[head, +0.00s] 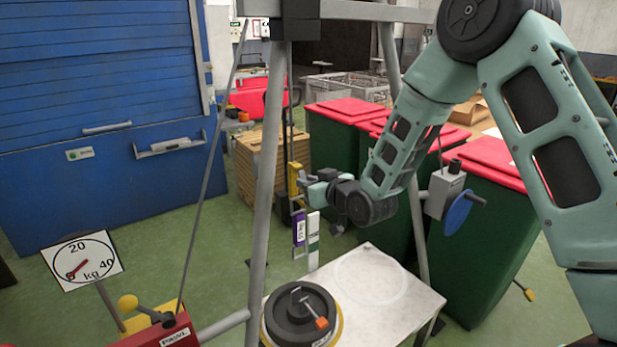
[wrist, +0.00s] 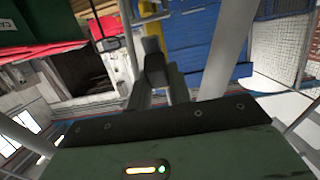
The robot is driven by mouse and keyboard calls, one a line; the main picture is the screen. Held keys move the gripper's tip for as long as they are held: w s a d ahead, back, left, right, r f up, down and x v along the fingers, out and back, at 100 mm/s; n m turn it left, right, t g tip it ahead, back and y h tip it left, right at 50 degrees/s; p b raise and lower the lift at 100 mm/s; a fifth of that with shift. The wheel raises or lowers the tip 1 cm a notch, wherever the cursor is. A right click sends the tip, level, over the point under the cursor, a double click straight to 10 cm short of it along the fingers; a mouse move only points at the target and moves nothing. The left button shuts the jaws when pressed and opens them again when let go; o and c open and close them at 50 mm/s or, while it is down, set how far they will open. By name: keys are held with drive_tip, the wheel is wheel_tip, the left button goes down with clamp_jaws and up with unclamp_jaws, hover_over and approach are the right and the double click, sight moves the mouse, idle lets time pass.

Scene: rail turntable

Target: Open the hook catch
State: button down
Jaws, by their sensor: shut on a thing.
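My gripper (head: 309,185) is at the hanging yellow piece (head: 294,178), beside the frame's front leg. Its jaws are shut on a small part there, which I take to be the hook catch; the catch itself is too small and covered to make out, and I cannot tell its position. In the wrist view my dark gripper fingers (wrist: 155,68) point up the picture, with a bit of yellow (wrist: 148,8) beyond their tips. A purple label strip (head: 300,228) and a white-green strip (head: 313,238) hang below the yellow piece.
The grey frame leg (head: 268,170) stands close left of my gripper. Below is a pale table (head: 400,303) with a black round weight (head: 300,315). A grey box with a blue wheel (head: 457,212) is on the right leg. Green bins with red lids (head: 345,110) stand behind.

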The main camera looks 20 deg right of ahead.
sight(303, 177)
drive_tip(key=r+g+p, duration=0.1)
drive_tip(key=p, duration=0.1)
drive_tip(key=r+g+h+p, duration=0.1)
drive_tip(key=g+p, duration=0.1)
drive_tip(key=shift+s+r+p, duration=0.1)
drive_tip(key=shift+s+p, duration=0.1)
drive_tip(key=shift+p, duration=0.15)
drive_tip(key=g+p, duration=0.1)
drive_tip(key=r+g+h+p, duration=0.1)
drive_tip(key=g+p, duration=0.3)
drive_tip(key=r+g+h+p, duration=0.1)
drive_tip(key=p, duration=0.1)
drive_tip(key=shift+w, duration=0.25)
drive_tip(key=shift+w+a+r+g+h+p, duration=0.1)
drive_tip(key=shift+g+h+p, duration=0.1)
drive_tip(key=shift+g+p, duration=0.45)
drive_tip(key=shift+w+g+h+p, duration=0.1)
drive_tip(key=shift+g+h+p, duration=0.1)
drive_tip(key=shift+g+p, duration=0.4)
drive_tip(key=shift+g, duration=0.25)
drive_tip(key=c, duration=1.3)
unclamp_jaws()
